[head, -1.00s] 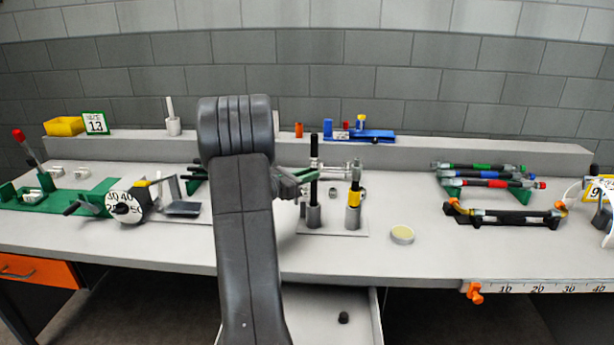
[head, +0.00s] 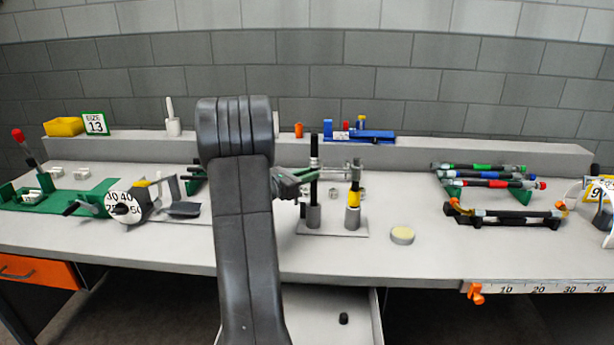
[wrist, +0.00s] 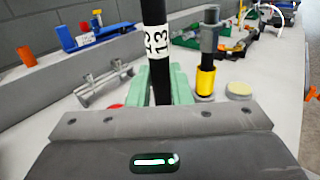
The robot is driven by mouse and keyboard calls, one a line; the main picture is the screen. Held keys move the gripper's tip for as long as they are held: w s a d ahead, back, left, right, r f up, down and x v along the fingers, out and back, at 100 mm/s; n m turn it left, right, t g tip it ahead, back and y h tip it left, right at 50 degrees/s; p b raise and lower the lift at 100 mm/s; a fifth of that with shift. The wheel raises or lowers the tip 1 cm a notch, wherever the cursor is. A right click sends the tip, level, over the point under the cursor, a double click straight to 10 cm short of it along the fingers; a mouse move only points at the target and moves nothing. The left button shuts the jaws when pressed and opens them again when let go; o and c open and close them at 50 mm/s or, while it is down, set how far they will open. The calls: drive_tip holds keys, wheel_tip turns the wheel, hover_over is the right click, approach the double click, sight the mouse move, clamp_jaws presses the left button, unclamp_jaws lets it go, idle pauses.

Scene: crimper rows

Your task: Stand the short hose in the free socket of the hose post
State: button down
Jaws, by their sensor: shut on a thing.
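A black hose (head: 314,165) stands upright with its lower end at the left grey socket (head: 314,217) of the hose post. Whether it is seated on the socket's floor I cannot tell. In the wrist view the hose (wrist: 154,45) carries a white label reading 13. My gripper (head: 303,177) comes from the left and is shut on it; its green fingers (wrist: 160,88) flank the hose. The post's right socket (head: 352,217) holds a hose with a yellow band (head: 354,198). The left socket is hidden in the wrist view.
Behind the post lies a grey metal holder (wrist: 104,86). A pale round disc (head: 402,235) lies right of the post. Several hoses lie on racks (head: 490,180) at the right. A raised ledge (head: 450,148) runs along the back. Bench space in front is clear.

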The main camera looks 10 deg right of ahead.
drive_tip(key=shift+f, duration=0.15)
drive_tip(key=shift+f+b, duration=0.3)
drive_tip(key=shift+b, duration=0.05)
wheel_tip(320, 180, down, 7)
drive_tip(key=b, duration=0.5)
drive_tip(key=shift+r, duration=0.15)
idle(1.6)
drive_tip(key=c, duration=1.2)
unclamp_jaws()
drive_tip(key=shift+c, duration=0.2)
drive_tip(key=shift+a, duration=0.1)
drive_tip(key=v, duration=1.3)
drive_tip(key=shift+s+a, duration=0.2)
drive_tip(key=shift+a, duration=0.05)
drive_tip(key=shift+d+r, duration=0.1)
